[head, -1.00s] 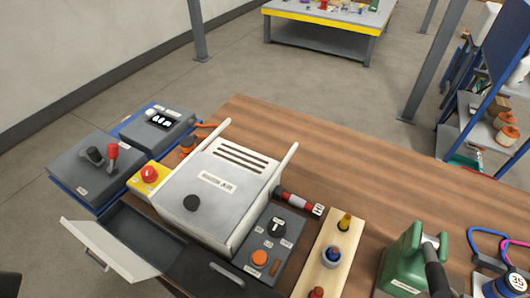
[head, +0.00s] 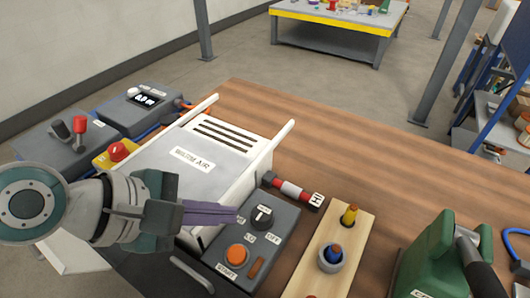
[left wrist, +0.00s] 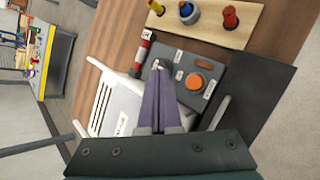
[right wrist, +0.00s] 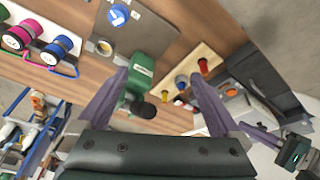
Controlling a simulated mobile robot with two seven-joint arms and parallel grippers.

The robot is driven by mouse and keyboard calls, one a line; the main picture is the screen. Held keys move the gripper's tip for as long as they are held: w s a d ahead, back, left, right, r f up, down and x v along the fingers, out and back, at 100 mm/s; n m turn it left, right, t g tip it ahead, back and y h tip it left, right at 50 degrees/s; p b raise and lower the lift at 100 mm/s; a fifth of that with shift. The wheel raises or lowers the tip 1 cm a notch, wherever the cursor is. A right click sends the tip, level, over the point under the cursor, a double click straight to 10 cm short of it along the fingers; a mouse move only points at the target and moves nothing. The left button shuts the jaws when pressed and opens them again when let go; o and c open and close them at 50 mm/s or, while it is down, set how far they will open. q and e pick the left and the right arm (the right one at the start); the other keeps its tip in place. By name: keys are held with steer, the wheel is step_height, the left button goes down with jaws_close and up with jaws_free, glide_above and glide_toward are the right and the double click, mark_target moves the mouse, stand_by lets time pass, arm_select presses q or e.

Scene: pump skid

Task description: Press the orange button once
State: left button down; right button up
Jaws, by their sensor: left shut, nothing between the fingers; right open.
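The orange button (head: 237,254) is a round cap on a grey control box (head: 287,222), beside a black dial (head: 262,214). It also shows in the left wrist view (left wrist: 195,82), to the right of my finger tips. My left gripper (head: 236,215) is shut and empty, its purple fingers pointing right towards the box, near the dial and apart from the button in the picture. The button is uncovered in the head view.
A white warm-air box (head: 225,150) stands left of the control box. A red button (head: 118,150) on a yellow housing lies farther left. The tabletop behind is clear.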

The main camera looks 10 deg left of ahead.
arm_select(q)
steer(key=shift+f, duration=0.1)
steer(key=b, duration=0.9)
glide_above(229, 256)
step_height(229, 256, down, 7)
steer(key=shift+f, duration=0.15)
steer(key=shift+f+b, duration=0.35)
steer(key=shift+f, duration=0.3)
stand_by(1.1)
steer(key=shift+f, duration=0.4)
steer(key=shift+f, duration=0.5)
stand_by(0.5)
stand_by(0.3)
steer(key=shift+r+p, duration=0.95)
